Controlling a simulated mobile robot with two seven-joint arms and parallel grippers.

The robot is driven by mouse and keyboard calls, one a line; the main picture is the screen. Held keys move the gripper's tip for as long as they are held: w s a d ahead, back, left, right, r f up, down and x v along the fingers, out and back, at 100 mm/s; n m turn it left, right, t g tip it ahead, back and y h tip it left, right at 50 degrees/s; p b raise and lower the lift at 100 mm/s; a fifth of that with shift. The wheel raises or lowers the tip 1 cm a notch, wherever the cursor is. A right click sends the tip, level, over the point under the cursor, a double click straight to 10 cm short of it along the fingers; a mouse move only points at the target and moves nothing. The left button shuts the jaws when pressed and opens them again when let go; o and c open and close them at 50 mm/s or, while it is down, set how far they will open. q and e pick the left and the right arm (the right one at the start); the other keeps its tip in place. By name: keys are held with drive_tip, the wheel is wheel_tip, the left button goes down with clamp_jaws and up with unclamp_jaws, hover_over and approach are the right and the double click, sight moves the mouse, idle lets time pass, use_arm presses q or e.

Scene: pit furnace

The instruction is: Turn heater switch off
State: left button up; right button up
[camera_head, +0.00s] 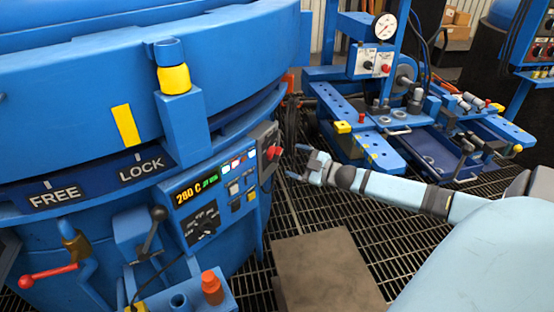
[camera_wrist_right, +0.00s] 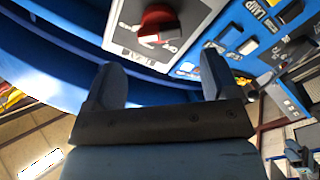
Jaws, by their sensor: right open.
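The heater switch is a red rotary knob (camera_head: 273,152) on a grey box at the right end of the furnace's control panel. In the right wrist view the red knob (camera_wrist_right: 157,25) sits on a light grey plate, ahead of the fingers. The lettering around it is too small to read surely. My right gripper (camera_head: 294,162) is just right of the knob, facing it, open and empty. In the right wrist view its two fingers (camera_wrist_right: 160,72) are spread wide, with the knob beyond them and apart from them. My left gripper is not in view.
The control panel (camera_head: 205,200) has a 280 C display, a dial and small switches. A lever with a black ball (camera_head: 158,214) and a red-handled crank (camera_head: 48,274) are at lower left. A blue workbench (camera_head: 400,120) stands behind my arm. A brown block (camera_head: 325,270) sits on the grating.

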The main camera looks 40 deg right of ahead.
sight(279, 155)
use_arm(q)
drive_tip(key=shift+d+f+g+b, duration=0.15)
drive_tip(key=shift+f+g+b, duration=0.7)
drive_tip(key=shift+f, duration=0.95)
use_arm(e)
drive_tip(key=shift+x, duration=3.45)
drive_tip(key=shift+c, duration=0.5)
